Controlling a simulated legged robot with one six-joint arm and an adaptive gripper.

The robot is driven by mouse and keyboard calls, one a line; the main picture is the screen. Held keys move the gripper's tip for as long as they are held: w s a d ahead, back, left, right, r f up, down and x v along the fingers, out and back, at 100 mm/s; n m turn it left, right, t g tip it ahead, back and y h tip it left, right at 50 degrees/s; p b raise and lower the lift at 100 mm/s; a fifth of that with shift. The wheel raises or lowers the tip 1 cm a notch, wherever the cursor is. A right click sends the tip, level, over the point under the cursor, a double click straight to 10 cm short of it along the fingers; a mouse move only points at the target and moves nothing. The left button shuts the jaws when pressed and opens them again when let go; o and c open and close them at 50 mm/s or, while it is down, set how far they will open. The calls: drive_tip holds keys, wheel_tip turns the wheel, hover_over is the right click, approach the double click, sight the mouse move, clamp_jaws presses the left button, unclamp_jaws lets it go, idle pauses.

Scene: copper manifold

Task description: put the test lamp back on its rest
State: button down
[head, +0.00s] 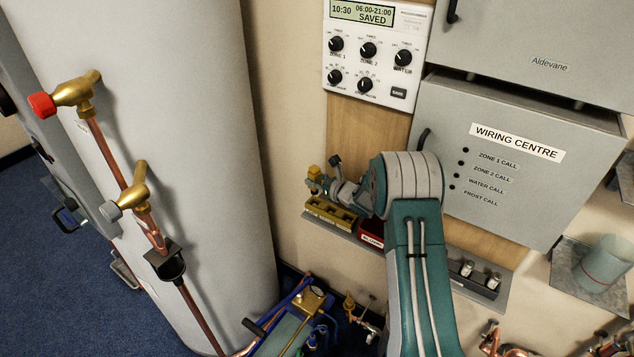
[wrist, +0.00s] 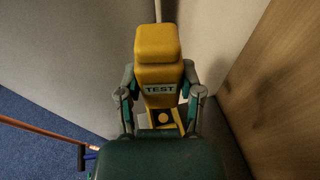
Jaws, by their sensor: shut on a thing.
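The yellow test lamp (wrist: 158,62), labelled TEST, is upright between the two fingers of my gripper (wrist: 160,98) in the wrist view. My gripper is shut on it, with one finger on each side. In the head view the lamp's yellow top (head: 314,172) shows at the tip of my gripper (head: 322,186), at the left end of the wall shelf. Just below is a yellow holder (head: 331,213) with openings on the shelf. I cannot tell whether the lamp touches it. The lamp's lower end is mostly hidden.
The shelf (head: 352,239) also carries a red box (head: 371,238) and small jars (head: 480,274) to the right. A large white cylinder (head: 215,150) stands left. The wiring centre (head: 510,165) and programmer (head: 373,50) are on the wall above.

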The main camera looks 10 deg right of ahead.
sight(317, 193)
drive_tip(key=shift+f, duration=1.35)
drive_tip(key=shift+f, duration=1.2)
idle(0.5)
drive_tip(key=shift+c, duration=0.8)
unclamp_jaws()
drive_tip(key=shift+s, duration=0.1)
drive_tip(key=v, duration=1.1)
drive_tip(key=shift+s+d, duration=0.25)
drive_tip(key=shift+s, duration=0.1)
